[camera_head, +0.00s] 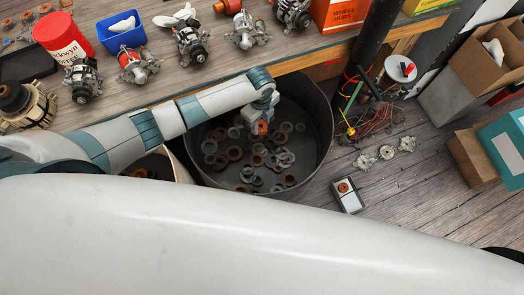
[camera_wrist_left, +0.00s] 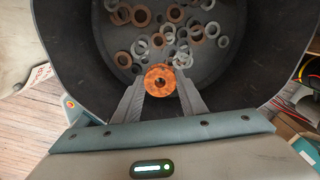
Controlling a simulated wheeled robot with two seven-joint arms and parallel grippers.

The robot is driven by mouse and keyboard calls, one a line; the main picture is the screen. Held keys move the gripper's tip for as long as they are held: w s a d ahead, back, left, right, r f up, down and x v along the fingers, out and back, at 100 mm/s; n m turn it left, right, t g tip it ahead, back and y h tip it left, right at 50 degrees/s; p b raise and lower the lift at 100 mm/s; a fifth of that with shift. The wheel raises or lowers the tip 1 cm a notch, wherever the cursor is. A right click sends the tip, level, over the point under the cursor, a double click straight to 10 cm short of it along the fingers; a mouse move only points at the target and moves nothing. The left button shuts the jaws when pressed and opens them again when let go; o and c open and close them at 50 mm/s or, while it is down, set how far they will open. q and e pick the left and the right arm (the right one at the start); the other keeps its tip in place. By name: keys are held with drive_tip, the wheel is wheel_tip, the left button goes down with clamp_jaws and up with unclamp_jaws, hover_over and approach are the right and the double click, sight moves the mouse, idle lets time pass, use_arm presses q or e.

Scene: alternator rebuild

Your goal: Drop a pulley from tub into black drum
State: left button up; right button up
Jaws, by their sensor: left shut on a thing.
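My left gripper (camera_head: 257,122) reaches in from the left over the black drum (camera_head: 318,130). It is shut on a copper-coloured pulley (camera_wrist_left: 160,80), which shows between its two fingers in the left wrist view. The same pulley shows as a small orange spot under the gripper in the head view (camera_head: 262,127). The pulley is held above the drum floor, inside the rim outline. Several grey and rusty rings lie on the drum floor. A tub (camera_head: 183,165) stands left of the drum, mostly hidden by my arm, with brownish parts inside. My right gripper is not in view.
A workbench (camera_head: 150,98) with several alternators, a red container (camera_head: 62,40) and a blue bin (camera_head: 122,35) runs behind the drum. Right of the drum, wires (camera_head: 375,120), small metal parts and a small box (camera_head: 347,195) lie on the wooden floor. Cardboard boxes stand far right.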

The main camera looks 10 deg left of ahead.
use_arm(q)
drive_tip(key=shift+f+b, duration=1.9)
drive_tip(key=shift+f, duration=0.35)
drive_tip(key=o, duration=1.3)
wheel_tip(320, 180, up, 17)
drive_tip(key=shift+r+b, duration=0.2)
drive_tip(key=shift+b, duration=0.65)
drive_tip(key=shift+s, duration=0.1)
